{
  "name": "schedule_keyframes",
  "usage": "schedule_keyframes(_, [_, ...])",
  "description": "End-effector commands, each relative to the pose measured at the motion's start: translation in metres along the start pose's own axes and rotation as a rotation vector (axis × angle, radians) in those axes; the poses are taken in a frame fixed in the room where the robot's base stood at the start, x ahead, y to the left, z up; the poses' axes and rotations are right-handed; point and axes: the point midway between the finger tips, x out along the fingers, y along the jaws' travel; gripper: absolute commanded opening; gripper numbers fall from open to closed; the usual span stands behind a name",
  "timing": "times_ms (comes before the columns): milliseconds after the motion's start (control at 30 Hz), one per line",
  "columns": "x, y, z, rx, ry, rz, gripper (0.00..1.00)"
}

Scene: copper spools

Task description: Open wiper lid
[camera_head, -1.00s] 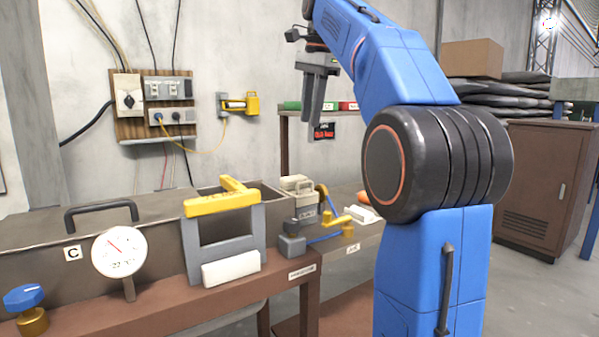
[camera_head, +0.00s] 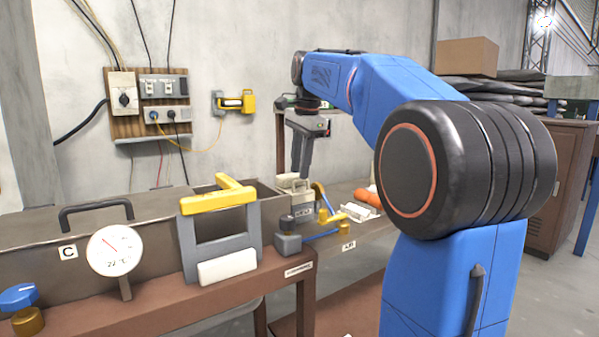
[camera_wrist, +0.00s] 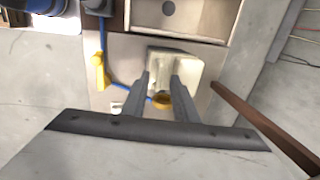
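The wiper appears to be the small cream box (camera_head: 305,209) on the bench end beside the tank, with a blue hose at its side. In the wrist view, the box's cream top (camera_wrist: 176,62) lies just beyond my fingertips and seems to be down, though its seam is too small to make out. My gripper (camera_head: 300,174) points down just above the box in the head view and covers part of it. In the wrist view, my gripper (camera_wrist: 163,80) has its two fingers apart with nothing held between them. I cannot tell whether they touch the box.
A long tank (camera_head: 20,245) with a dark handle stands left of the box. A grey frame with a yellow top bar (camera_head: 217,201) and a dial gauge (camera_head: 114,250) are at its front. A yellow valve handle (camera_wrist: 100,72) and blue hose lie close by.

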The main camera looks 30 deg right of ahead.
Motion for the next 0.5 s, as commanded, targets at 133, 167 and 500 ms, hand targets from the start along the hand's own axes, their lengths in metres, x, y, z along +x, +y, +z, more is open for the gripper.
schedule_keyframes(133, [0.013,0.0,0.0,0.0,0.0,0.001,0.26])
schedule_keyframes(167, [0.015,0.0,0.0,0.0,0.0,0.001,0.26])
schedule_keyframes(500, [0.018,0.0,0.0,0.0,0.0,0.0,0.26])
